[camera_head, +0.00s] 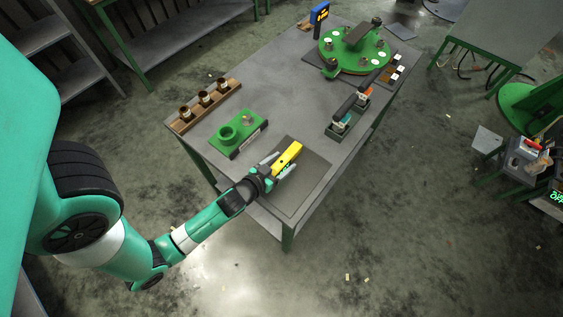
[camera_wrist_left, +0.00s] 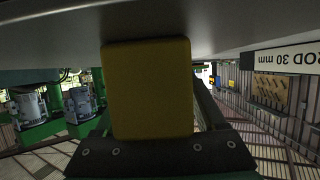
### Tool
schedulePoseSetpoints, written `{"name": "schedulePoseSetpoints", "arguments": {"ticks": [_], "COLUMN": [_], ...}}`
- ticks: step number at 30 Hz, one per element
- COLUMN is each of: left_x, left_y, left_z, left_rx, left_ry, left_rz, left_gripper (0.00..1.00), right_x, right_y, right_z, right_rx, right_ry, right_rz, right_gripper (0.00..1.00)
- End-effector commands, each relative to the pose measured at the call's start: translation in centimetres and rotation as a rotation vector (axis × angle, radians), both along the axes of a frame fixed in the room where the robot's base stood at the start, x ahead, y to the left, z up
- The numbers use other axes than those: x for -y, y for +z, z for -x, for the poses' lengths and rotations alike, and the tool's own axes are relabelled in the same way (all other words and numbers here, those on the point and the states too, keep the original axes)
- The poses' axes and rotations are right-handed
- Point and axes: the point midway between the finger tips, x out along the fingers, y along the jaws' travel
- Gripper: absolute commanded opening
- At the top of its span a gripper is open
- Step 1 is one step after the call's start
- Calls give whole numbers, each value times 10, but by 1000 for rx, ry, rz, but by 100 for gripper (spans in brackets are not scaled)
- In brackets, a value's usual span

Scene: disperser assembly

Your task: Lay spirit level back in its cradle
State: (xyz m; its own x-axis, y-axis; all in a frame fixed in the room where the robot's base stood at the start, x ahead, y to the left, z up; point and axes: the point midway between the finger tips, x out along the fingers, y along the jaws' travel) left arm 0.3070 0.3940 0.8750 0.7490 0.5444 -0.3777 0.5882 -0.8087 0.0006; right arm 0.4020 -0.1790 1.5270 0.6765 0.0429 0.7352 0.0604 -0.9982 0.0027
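The yellow spirit level (camera_head: 291,151) is over the dark grey mat (camera_head: 305,189) at the near end of the table. My left gripper (camera_head: 279,163) reaches in from the left, with one finger on each side of the level. In the left wrist view the level's yellow end (camera_wrist_left: 148,90) fills the middle between the fingers, close to a grey surface. Whether the fingers press on it or stand slightly apart is unclear. I cannot make out a cradle for the level. My right gripper is in neither view.
A green block (camera_head: 238,133) with a ring stands left of the mat. A wooden rack (camera_head: 205,103) with several cups is behind it. A green round fixture (camera_head: 353,50) is at the far end. The table middle is clear.

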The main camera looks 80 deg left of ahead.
Motion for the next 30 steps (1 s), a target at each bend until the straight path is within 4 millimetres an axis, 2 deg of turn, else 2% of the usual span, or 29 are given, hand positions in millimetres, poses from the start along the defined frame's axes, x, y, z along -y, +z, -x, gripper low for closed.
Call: {"name": "schedulePoseSetpoints", "arguments": {"ticks": [7, 14, 19, 25, 30], "left_x": [2, 30, 55, 65, 65], "left_y": [5, 21, 35, 45, 49], "left_z": [3, 40, 73, 87, 90], "left_rx": [-1, -4, -2, -2, 2], "left_ry": [-1, -4, -10, -4, 1], "left_rz": [0, 0, -1, -1, -1], "left_gripper": [72, 72, 72, 72, 72], "right_x": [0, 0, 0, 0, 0], "right_y": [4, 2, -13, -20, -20], "right_z": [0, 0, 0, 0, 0], "right_rx": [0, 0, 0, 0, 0], "right_ry": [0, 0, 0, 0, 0], "right_rz": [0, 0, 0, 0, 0], "right_gripper": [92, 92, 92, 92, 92]}}
